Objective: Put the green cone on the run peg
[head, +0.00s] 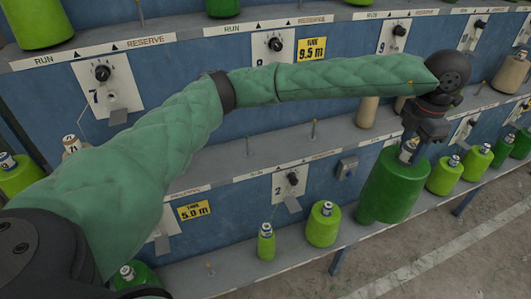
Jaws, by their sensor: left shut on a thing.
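My left gripper (412,143) is at the right of the head view, at the end of my arm that reaches across from the left. It is shut on the metal top of a large dark green cone (393,190). The cone hangs roughly upright, in front of the lower shelf's edge, and hides part of that shelf. Shelf strips carry RUN and RESERVE labels (140,42). A bare thin peg (314,129) stands on the middle shelf, and another (210,266) on the lower shelf. I cannot tell which run peg is meant. My right gripper is not in view.
The blue rack has numbered plates with dials, such as plate 2 (290,186). Lime green cones stand on the lower shelf, one (323,224) left of the held cone and several to its right. Yellow signs (311,48) hang above. Open floor (440,255) lies at the lower right.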

